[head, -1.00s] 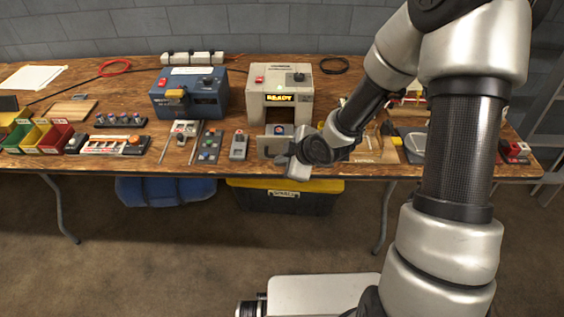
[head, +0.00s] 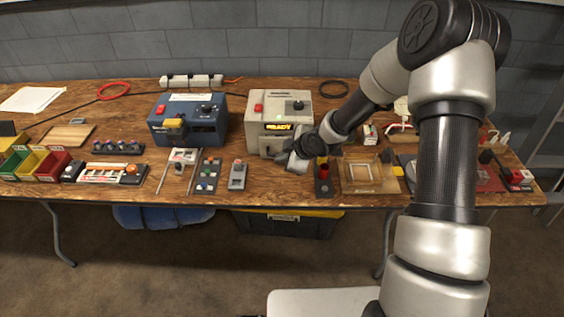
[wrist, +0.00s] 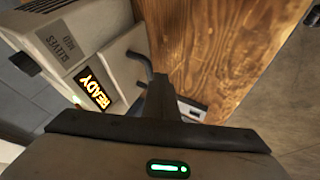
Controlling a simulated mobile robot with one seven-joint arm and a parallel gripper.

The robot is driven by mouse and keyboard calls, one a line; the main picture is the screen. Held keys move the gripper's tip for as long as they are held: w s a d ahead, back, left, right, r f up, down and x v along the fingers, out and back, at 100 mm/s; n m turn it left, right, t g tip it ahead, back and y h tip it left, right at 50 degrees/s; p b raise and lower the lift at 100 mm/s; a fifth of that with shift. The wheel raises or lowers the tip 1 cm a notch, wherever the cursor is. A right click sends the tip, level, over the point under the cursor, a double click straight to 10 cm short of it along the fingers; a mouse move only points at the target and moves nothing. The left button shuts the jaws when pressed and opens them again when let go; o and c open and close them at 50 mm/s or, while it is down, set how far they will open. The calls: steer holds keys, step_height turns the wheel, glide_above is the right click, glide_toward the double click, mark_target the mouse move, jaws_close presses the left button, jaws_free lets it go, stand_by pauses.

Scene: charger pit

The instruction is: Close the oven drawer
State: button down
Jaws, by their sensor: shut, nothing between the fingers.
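The oven is a light grey box (head: 284,100) with a red button and a lit READY display, standing on the wooden table. Its drawer front (head: 268,143) sits against the oven's front face, below the display; whether a small gap is left cannot be told. My gripper (head: 285,160) is shut and empty, right at the drawer front and hiding its right part. In the wrist view the oven (wrist: 70,40) fills the upper left, and my dark fingers (wrist: 158,95) are close to the drawer front (wrist: 122,62) and its dark handle (wrist: 139,66); contact cannot be told.
A blue device (head: 188,120) stands left of the oven. A grey handheld device (head: 237,175) lies in front and to the left. A black block with a red cup (head: 323,170) and a wooden frame (head: 368,175) are to the right, near the table's front edge.

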steer(key=shift+w+d+r, duration=0.1)
steer(key=shift+w+r, duration=0.05)
steer(key=shift+w, duration=0.8)
